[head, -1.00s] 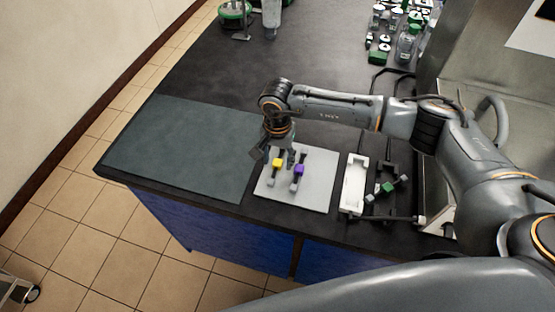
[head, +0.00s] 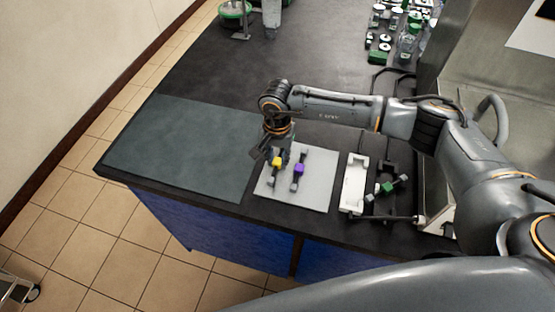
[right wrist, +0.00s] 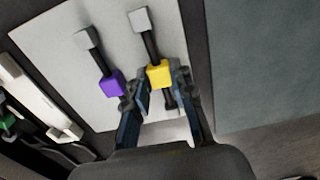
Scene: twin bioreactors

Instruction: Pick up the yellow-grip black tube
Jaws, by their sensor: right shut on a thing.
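The black tube with the yellow grip (head: 278,162) lies on the light grey mat (head: 312,199). In the right wrist view its yellow grip (right wrist: 158,74) sits between my fingers, with a grey cap at its far end. My right gripper (head: 272,154) is shut on the yellow grip; its fingers (right wrist: 160,82) press on both sides. The tube seems to be still at mat level; I cannot tell whether it is clear of it. My left gripper is not in view.
A purple-grip black tube (head: 299,170) lies just right of the yellow one, close to a finger in the wrist view. A white holder (head: 353,184) and a green-grip piece (head: 388,187) are farther right. The dark green mat (head: 180,148) at left is bare.

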